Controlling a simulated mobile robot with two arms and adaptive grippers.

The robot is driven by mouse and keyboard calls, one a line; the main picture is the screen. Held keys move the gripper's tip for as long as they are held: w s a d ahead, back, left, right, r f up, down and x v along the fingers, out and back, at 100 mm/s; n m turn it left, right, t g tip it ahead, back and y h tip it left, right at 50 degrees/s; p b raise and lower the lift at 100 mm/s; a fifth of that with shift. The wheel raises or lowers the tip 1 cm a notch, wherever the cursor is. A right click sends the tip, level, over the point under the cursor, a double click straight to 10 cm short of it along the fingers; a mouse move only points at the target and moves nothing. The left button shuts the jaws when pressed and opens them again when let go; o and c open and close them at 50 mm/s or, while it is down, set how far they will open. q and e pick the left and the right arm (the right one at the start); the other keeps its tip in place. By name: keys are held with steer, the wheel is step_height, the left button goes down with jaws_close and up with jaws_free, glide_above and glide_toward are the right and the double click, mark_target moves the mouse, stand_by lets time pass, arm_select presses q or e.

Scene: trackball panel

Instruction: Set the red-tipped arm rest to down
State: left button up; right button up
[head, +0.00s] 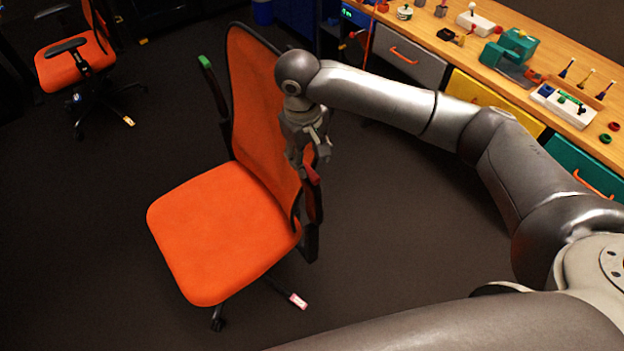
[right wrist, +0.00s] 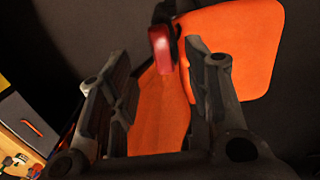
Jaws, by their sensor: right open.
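An orange office chair (head: 222,232) stands on the dark floor. Its red-tipped arm rest (head: 312,176) is on the right side by the backrest and appears to point upward. My right gripper (head: 320,152) is open just above the red tip and apart from it. In the right wrist view, the red tip (right wrist: 160,50) shows beyond the gap between the two open fingers (right wrist: 160,90); nothing is held. The chair's other arm rest has a green tip (head: 204,62) and also points up. My left gripper is not in view.
A second orange chair (head: 75,68) stands at the upper left. A wooden workbench (head: 545,70) with drawers and several small items runs along the right. The backrest (head: 262,105) stands close beside my right gripper. The floor left of the chair is clear.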

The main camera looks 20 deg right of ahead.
steer(key=p, duration=0.2)
glide_toward(314, 199)
step_height(314, 199, down, 5)
steer(key=w+d, duration=0.1)
steer(key=w, duration=0.2)
steer(key=shift+s+d+f, duration=0.1)
steer(key=shift+s+f, duration=0.1)
steer(key=shift+s, duration=0.05)
steer(key=shift+c, duration=0.4)
jaws_close()
